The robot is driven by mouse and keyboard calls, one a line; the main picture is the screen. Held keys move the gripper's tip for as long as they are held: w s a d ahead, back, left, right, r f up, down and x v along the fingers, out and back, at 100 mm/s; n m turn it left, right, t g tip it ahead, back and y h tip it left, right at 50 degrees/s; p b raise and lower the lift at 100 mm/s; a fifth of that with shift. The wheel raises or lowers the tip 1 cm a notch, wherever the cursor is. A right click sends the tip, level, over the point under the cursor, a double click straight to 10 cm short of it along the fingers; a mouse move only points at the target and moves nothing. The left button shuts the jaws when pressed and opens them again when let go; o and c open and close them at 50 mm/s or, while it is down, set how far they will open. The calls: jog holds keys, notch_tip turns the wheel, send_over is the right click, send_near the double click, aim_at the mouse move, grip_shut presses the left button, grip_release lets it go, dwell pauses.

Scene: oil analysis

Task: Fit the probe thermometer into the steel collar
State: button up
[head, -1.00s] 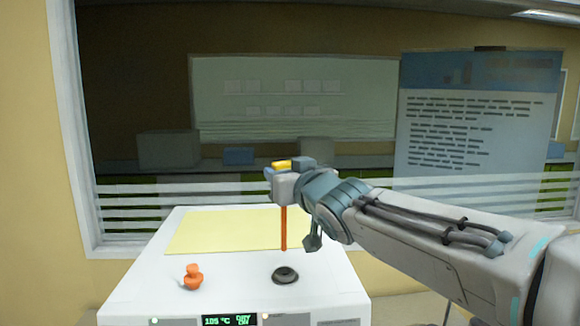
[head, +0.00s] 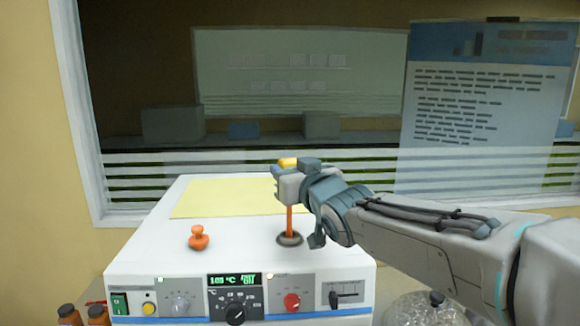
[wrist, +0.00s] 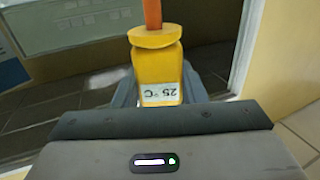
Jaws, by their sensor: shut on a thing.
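The probe thermometer has a yellow head (head: 288,162) and a thin orange stem (head: 290,220). My gripper (head: 291,184) is shut on the head and holds the thermometer upright, stem down. The wrist view shows the yellow head (wrist: 160,65) between the fingers, with an upside-down "25 °C" label. The dark round steel collar (head: 282,240) sits on top of the white oven. The stem's lower end meets the collar's middle in the head view. How deep it sits, if at all, I cannot tell.
The white oven (head: 150,248) has a front panel with knobs and a green display (head: 234,280). An orange stopper-like piece (head: 199,238) stands left of the collar. A yellow sheet (head: 228,198) lies behind. Orange bottles (head: 97,314) and a glass vessel (head: 428,312) stand below.

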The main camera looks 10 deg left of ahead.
aim_at(291, 210)
jog(key=shift+f+b, duration=3.35)
jog(key=shift+f, duration=0.75)
jog(key=o, duration=1.1)
jog(key=shift+s+d, duration=0.1)
jog(key=b+v, duration=0.4)
jog(key=v, duration=0.9)
jog(key=shift+s+d+r, duration=0.1)
jog(key=shift+s, duration=0.2)
